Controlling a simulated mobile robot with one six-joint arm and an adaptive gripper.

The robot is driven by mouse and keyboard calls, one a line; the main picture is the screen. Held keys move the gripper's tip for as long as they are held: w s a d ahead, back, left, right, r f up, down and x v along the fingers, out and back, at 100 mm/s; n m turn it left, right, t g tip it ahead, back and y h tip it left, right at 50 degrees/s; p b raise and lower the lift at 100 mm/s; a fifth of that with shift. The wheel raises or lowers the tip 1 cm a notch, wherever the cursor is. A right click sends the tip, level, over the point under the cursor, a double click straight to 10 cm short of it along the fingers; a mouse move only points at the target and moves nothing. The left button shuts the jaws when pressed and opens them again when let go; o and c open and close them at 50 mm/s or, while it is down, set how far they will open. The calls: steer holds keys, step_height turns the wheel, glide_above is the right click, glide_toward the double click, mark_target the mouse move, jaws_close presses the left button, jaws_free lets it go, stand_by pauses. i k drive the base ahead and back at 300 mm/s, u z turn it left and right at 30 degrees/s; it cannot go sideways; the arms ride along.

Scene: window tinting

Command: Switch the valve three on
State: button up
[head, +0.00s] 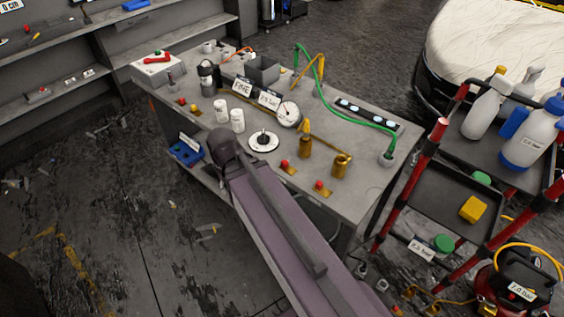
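Several small red-topped fittings on brass-coloured plates sit along the near edge of the grey workbench (335,130). Two more are right of my arm, a nearer-middle one (285,164) and a right one (319,185). No readable number marks any of them as valve three, and their on or off state cannot be told. My arm reaches from the bottom up to the bench's front edge. My gripper is not visible at its end.
A round gauge (289,114), white cups (237,120), a white disc (263,142) and brass cylinders (341,165) crowd the bench. A green hose (345,118) crosses its right part. A red-framed cart (425,190) stands right. The floor at left is mostly open.

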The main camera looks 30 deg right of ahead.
mark_target(284, 163)
steer(key=u, duration=0.05)
steer(key=k, duration=1.6)
steer(key=z, duration=0.4)
steer(key=i, duration=0.95)
